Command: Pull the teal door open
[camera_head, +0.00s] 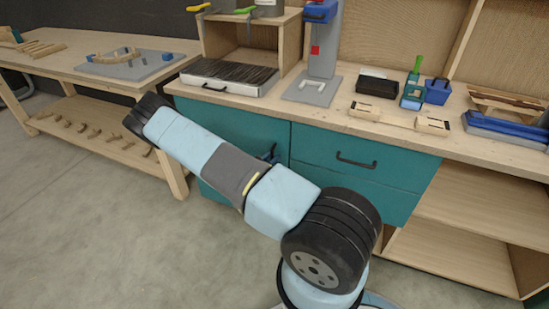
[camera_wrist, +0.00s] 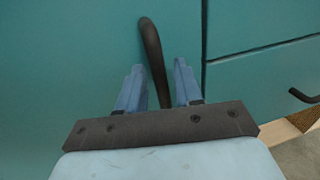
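The teal door (camera_head: 232,120) is the left front of the workbench and looks shut, flush with the fronts beside it. My arm hides much of it in the head view. In the wrist view the teal door (camera_wrist: 70,60) fills the left and middle. Its black bar handle (camera_wrist: 151,45) stands upright near the door's right edge. My gripper (camera_wrist: 159,66) is open, with one blue finger on each side of the handle. Gaps show between the handle and both fingers. The handle's lower part is hidden behind my gripper.
Teal drawers with black handles (camera_head: 356,161) lie right of the door; one drawer handle (camera_wrist: 304,96) shows in the wrist view. A wooden table (camera_head: 92,72) stands at the left. Open shelves (camera_head: 455,215) are at the right. The grey floor (camera_head: 80,220) at front left is clear.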

